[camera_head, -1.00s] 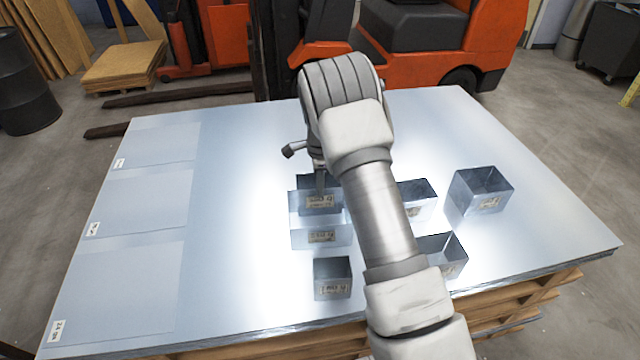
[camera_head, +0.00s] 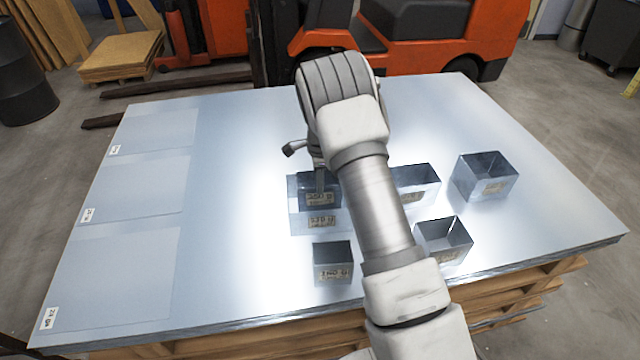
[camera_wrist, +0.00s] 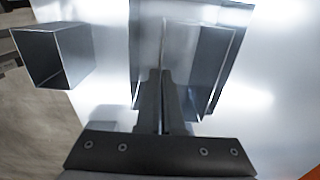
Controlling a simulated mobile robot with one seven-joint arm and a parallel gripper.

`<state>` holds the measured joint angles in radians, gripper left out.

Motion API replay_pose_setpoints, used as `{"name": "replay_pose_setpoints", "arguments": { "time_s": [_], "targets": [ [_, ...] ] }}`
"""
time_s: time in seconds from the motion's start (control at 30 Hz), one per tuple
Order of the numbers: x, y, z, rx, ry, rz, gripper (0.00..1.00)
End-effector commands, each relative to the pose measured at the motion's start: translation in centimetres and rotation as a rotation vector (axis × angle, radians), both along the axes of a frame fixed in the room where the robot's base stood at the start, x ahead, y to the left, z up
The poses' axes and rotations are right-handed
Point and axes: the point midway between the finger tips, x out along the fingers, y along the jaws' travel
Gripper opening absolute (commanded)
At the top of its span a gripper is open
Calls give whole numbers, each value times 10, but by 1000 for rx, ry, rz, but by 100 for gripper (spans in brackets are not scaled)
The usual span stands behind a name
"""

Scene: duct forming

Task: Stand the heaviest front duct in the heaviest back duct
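My gripper (camera_head: 319,182) points down at the table's middle, its fingers shut on the wall of a grey metal duct (camera_head: 321,199) with a paper label. Below it is a paler duct shape (camera_head: 303,222), also labelled. The held duct appears partly inside it, its lower part hidden behind the paler front wall; how deep, I cannot tell. In the wrist view the fingers (camera_wrist: 162,78) pinch a thin wall, with nested metal walls (camera_wrist: 228,60) around. Other open ducts stand nearby: front left (camera_head: 333,262), front right (camera_head: 443,241), back middle (camera_head: 413,184), back right (camera_head: 485,177). The label weights are too small to read surely.
The ducts stand on a shiny metal sheet table (camera_head: 240,150) on wooden pallets. Flat labelled sheets (camera_head: 122,270) lie along its left. Its left-centre is clear. My arm hides part of the back middle duct. An orange forklift (camera_head: 440,45) is behind the table.

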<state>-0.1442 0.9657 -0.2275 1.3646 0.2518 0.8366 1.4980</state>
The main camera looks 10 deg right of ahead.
Motion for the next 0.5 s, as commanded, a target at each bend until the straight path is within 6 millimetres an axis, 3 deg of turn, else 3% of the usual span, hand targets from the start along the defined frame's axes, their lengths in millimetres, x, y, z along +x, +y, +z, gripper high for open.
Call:
{"name": "replay_pose_setpoints", "arguments": {
  "time_s": [0.13,0.2,0.33,0.5],
  "targets": [
    [1,0,1,0,-2,0,0],
    [0,0,1,0,-2,0,16],
    [0,0,1,0,-1,0,38],
    [0,0,0,0,-1,0,38]
  ]
}}
